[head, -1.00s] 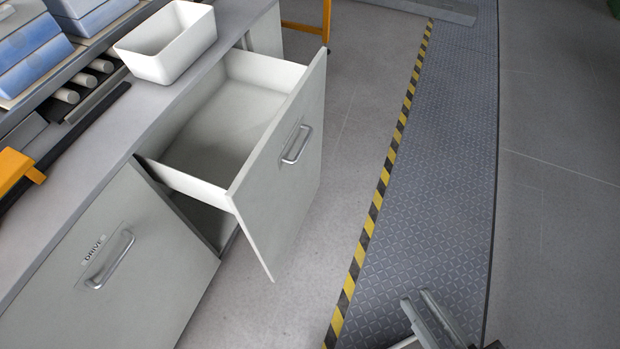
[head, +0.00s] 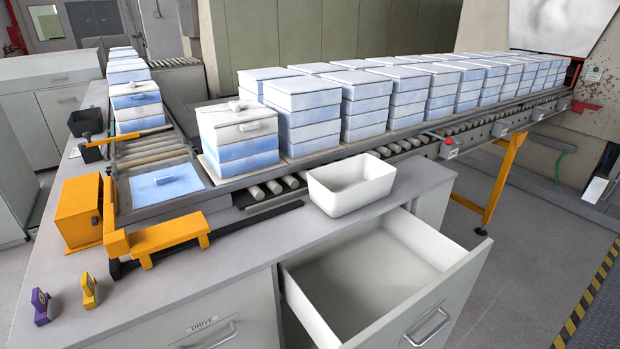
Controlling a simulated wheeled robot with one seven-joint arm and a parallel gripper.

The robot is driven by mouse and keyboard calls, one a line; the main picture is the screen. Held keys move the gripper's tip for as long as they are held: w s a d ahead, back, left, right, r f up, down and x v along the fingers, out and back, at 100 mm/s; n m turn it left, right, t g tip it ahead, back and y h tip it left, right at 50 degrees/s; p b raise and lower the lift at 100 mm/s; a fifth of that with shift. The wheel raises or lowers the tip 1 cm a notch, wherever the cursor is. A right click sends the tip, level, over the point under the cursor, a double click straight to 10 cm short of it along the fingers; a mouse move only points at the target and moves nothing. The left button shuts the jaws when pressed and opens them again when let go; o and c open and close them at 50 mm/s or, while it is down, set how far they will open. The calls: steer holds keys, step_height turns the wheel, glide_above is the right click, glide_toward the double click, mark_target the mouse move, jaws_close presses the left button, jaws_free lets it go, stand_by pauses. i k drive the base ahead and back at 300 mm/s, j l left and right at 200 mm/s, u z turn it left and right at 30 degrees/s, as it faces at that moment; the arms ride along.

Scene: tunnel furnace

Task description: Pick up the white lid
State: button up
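A pale, nearly white lid-like top (head: 215,113) with a small raised knob lies on the nearest stack of blue-and-white boxes (head: 240,150), at the front left end of the long row. I cannot tell for sure which of these is the white lid. My gripper is not in view.
An empty white bin (head: 350,190) stands on the grey counter (head: 250,245). Below it, an open empty drawer (head: 375,275) juts out. An orange bracket (head: 155,238), an orange box (head: 78,212) and two small tags, yellow (head: 88,291) and purple (head: 41,306), are at left.

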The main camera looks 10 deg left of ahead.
mark_target(231, 112)
steer(key=j, duration=0.45)
steer(key=k+j+z, duration=0.15)
steer(key=j, duration=0.7)
steer(key=k+j+z, duration=0.15)
steer(key=j, duration=0.75)
steer(key=k+j+z, duration=0.1)
steer(key=j, duration=0.3)
steer(key=k+j+z, duration=0.1)
steer(key=j, duration=0.3)
steer(key=j+z, duration=0.15)
steer(key=j, duration=0.35)
steer(key=j+z, duration=0.1)
steer(key=j, duration=0.45)
steer(key=k+j+z, duration=0.15)
steer(key=j, duration=0.35)
steer(key=k+j+z, duration=0.1)
steer(key=j, duration=0.4)
steer(key=k+j+z, duration=0.15)
steer(key=j, duration=0.35)
steer(key=i, duration=0.05)
